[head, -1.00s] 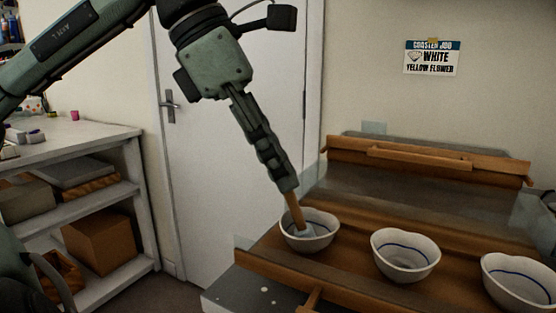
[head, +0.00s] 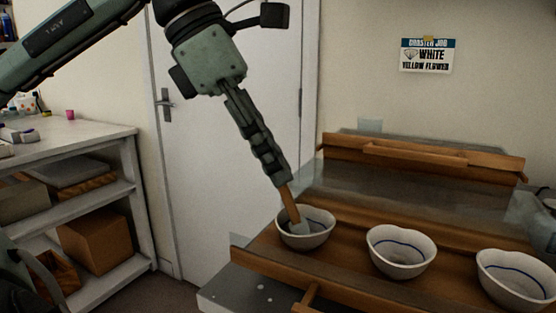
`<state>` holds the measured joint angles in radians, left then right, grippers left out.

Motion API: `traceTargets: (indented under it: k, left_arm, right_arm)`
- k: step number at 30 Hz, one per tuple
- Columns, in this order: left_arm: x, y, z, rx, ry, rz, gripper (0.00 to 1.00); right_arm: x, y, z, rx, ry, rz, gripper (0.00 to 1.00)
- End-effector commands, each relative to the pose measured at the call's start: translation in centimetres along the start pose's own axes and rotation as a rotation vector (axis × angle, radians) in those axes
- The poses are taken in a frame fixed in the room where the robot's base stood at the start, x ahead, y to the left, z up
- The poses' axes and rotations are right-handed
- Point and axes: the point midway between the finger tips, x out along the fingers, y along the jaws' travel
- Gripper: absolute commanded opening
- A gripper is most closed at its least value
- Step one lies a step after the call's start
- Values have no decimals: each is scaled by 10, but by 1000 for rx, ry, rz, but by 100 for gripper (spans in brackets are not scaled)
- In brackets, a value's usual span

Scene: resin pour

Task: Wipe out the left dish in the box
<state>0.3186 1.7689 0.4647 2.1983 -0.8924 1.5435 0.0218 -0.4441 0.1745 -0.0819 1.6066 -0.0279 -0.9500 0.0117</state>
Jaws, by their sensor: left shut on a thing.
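The left dish (head: 305,240) is a white bowl with a blue line inside, at the left end of a row of three on the brown wooden floor of the box (head: 345,250). My left gripper (head: 282,182) is above it, shut on a wooden-handled tool (head: 288,203). The tool slants down into the left dish, and its pale greyish head (head: 299,228) is inside the bowl. Whether the head touches the bottom is hard to tell. The middle dish (head: 401,252) and right dish (head: 516,281) stand upright. My right gripper is not in view.
The box's front wooden rail (head: 275,272) runs close before the dishes. A raised wooden rail (head: 420,157) stands at the back. A sign (head: 427,56) reading "WHITE YELLOW FLOWER" hangs on the wall. White shelves (head: 85,190) stand at the left.

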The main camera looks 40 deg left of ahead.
Motion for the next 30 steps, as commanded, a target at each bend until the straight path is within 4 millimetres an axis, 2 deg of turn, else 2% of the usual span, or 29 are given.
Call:
traceTargets:
  k: [13, 20, 30]
  left_arm:
    - [2, -9, 7, -1, 3, 1, 0]
    - [6, -4, 11, -1, 1, 0, 0]
    - [5, 1, 6, 0, -1, 1, 0]
  right_arm:
    - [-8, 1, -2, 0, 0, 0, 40]
    - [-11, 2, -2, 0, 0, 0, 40]
    - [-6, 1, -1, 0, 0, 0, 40]
